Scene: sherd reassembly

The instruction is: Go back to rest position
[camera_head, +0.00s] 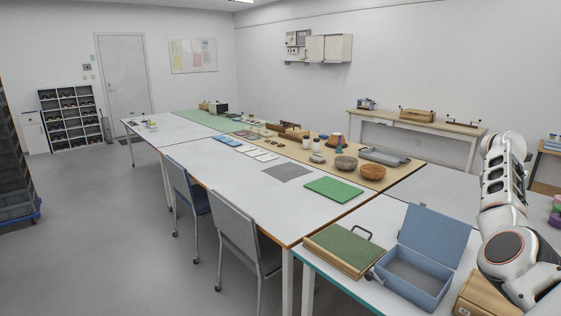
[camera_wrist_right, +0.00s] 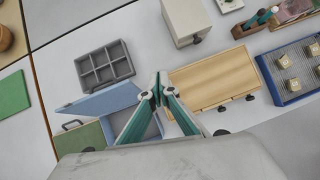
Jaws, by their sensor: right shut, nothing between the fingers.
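My right arm (camera_head: 505,220) stands at the right edge of the head view, bent upward; its fingers do not show there. In the right wrist view my right gripper (camera_wrist_right: 159,80) is shut, its teal fingertips together and empty. It hangs over the table, in line with the gap between an open blue box (camera_wrist_right: 95,102) and a wooden box (camera_wrist_right: 215,82). The fingers partly hide the blue box. No contact with either box is visible. My left gripper is in neither view.
The blue box (camera_head: 410,278) and a green-topped wooden case (camera_head: 343,247) are on the near table. A grey compartment tray (camera_wrist_right: 88,72), a pale box (camera_wrist_right: 188,18) and a blue rack (camera_wrist_right: 290,75) surround the gripper's view. Two chairs (camera_head: 238,232) stand left of the long tables.

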